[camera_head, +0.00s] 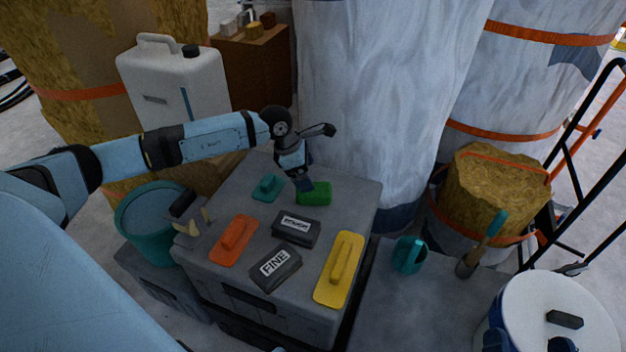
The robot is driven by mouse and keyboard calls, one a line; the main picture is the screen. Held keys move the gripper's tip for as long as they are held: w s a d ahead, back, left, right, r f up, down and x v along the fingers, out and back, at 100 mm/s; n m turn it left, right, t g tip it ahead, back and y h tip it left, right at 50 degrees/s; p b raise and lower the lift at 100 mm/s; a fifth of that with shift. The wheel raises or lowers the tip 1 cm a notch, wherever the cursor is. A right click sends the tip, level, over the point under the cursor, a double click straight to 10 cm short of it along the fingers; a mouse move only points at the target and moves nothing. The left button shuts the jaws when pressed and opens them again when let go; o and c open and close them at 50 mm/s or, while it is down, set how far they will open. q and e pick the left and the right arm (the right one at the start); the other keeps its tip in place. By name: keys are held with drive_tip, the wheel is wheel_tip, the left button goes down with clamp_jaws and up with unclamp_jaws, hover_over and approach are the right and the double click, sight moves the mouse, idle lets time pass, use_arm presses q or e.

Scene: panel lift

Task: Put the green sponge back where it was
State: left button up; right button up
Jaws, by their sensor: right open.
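The green sponge (319,194) lies on the far part of the grey crate top (345,205), in front of the big wrapped column. My right gripper (305,186) points down at the sponge's left end and hides part of it. Its jaws are open; I cannot tell whether they straddle the sponge or touch it. My left gripper is not in view.
A teal float (268,187), orange float (235,240), yellow float (340,270) and two dark blocks marked ROUGH (296,229) and FINE (275,268) share the crate top. A black-handled tool (186,208) is at its left edge. A white canister (170,85) stands behind.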

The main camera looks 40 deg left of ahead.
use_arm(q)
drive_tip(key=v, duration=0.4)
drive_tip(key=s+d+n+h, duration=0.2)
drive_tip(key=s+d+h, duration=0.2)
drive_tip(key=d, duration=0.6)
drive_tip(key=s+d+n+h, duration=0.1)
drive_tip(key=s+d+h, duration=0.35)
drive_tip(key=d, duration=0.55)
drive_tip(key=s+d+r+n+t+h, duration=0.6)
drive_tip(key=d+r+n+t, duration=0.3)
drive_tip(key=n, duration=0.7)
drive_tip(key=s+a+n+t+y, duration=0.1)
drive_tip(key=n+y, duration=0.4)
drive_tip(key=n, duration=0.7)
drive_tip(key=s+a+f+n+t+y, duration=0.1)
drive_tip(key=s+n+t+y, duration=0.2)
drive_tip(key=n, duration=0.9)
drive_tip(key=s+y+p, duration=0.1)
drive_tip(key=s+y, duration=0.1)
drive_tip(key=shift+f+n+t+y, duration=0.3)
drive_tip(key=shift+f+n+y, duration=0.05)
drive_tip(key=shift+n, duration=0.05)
use_arm(e)
drive_tip(key=shift+w+d+f+g+h, duration=0.1)
drive_tip(key=shift+d+f+g+h, duration=0.15)
drive_tip(key=shift+f, duration=0.4)
drive_tip(key=shift+d+f+g+h, duration=0.15)
drive_tip(key=shift+f+g+h, duration=0.15)
drive_tip(key=shift+f, duration=0.3)
